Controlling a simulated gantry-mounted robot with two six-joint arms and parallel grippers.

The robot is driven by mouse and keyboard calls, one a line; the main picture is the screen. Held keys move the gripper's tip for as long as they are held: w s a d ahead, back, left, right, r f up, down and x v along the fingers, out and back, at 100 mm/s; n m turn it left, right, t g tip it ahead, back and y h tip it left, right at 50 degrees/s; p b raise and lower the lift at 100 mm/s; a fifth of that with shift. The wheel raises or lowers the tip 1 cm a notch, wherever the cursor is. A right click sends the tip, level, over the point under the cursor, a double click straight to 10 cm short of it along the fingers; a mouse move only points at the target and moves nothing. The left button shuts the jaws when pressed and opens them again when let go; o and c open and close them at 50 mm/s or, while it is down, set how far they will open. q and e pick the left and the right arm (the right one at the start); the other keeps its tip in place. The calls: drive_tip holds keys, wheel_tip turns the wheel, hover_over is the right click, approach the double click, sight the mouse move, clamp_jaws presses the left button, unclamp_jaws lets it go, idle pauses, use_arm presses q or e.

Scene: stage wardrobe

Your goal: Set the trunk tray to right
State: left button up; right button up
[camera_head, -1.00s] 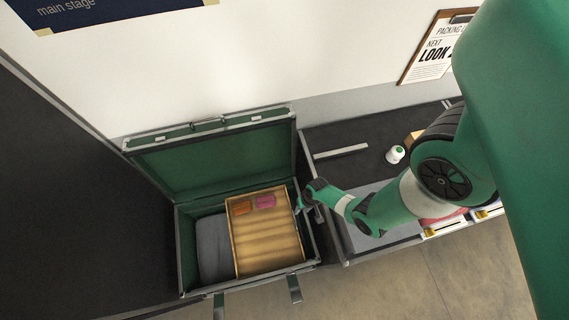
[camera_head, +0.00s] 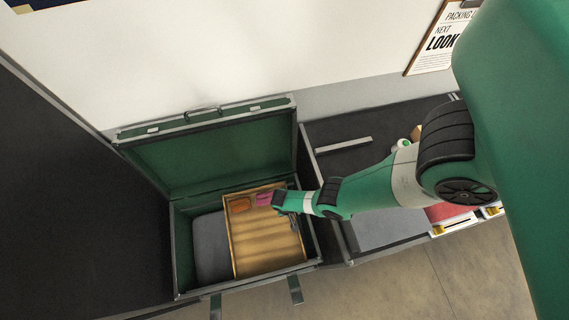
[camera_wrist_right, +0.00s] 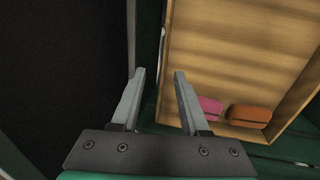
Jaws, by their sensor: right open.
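The wooden trunk tray (camera_head: 264,246) sits inside the open green trunk (camera_head: 183,262), on its right side, in the head view. It holds an orange item (camera_head: 242,204) and a pink item (camera_head: 264,199) at its back end. It also shows in the right wrist view (camera_wrist_right: 235,60), with both items inside. My right gripper (camera_head: 292,218) is over the tray's right edge in the head view. In the right wrist view its two fingers (camera_wrist_right: 160,78) are apart with nothing held between them, beside the tray's side wall. My left gripper is not in view.
A grey folded bundle (camera_head: 211,248) lies in the trunk left of the tray. The trunk's raised lid (camera_head: 215,155) stands behind. To the right is a dark table with a grey strip (camera_head: 343,145) and a white spool (camera_head: 403,145).

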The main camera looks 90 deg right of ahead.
sight(295, 215)
drive_tip(key=f+b, duration=0.2)
drive_tip(key=f, duration=0.1)
drive_tip(key=s+f+b, duration=0.1)
drive_tip(key=f, duration=0.1)
drive_tip(key=shift+d+f+b, duration=0.15)
drive_tip(key=shift+f+b, duration=0.1)
drive_tip(key=shift+b, duration=0.1)
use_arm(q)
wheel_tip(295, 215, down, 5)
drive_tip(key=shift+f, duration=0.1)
use_arm(e)
drive_tip(key=shift+r, duration=0.1)
clamp_jaws()
idle(0.5)
